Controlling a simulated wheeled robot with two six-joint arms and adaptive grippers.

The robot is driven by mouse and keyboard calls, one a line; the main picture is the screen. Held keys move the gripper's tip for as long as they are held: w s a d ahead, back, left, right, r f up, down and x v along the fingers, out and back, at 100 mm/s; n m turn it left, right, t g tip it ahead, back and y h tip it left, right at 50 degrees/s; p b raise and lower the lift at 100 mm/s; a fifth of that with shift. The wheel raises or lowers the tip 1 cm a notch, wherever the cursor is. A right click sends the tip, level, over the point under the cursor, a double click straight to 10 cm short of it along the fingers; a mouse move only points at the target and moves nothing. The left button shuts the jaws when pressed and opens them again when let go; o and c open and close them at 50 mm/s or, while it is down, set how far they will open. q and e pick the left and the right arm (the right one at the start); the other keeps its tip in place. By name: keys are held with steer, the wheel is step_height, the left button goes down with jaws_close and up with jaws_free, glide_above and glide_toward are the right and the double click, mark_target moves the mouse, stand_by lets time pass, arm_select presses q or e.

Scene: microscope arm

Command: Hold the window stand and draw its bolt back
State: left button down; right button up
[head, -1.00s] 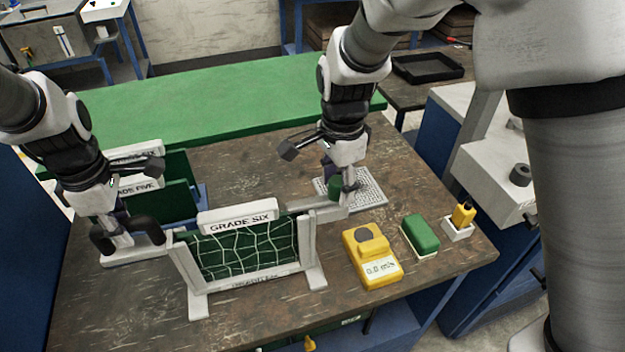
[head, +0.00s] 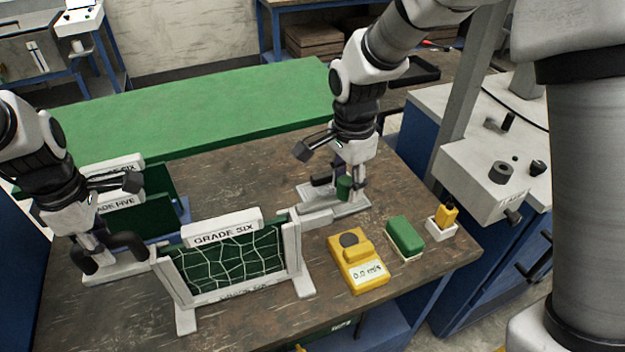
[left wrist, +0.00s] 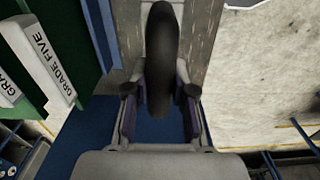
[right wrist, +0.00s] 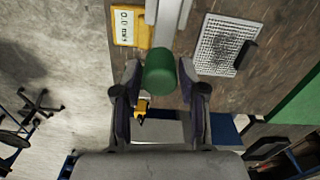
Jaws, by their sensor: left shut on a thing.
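The GRADE SIX window stand (head: 235,268) stands upright on the bench in the head view, with a white frame and a green panel with white wavy lines. My left gripper (head: 97,254) is shut on its thick black handle (left wrist: 162,70) at the stand's left side. On the right, the bolt's housing (head: 318,217) reaches out from the frame, and its green knob (head: 344,188) is at the far end. My right gripper (right wrist: 160,75) has one finger on each side of the knob; whether the fingers press on it is unclear.
A yellow meter (head: 358,272), a green block (head: 405,236) and a yellow bottle in a white holder (head: 440,230) stand to the right. GRADE FIVE and another GRADE SIX stand are at the back left. A mesh plate (right wrist: 225,45) lies near the knob.

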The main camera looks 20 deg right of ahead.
steer(key=shift+o, duration=0.2)
steer(key=shift+r, duration=0.1)
step_height(320, 180, up, 12)
stand_by(0.3)
arm_select(q)
steer(key=c, duration=0.9)
jaws_free()
steer(key=shift+d, duration=0.1)
steer(key=shift+r, duration=0.1)
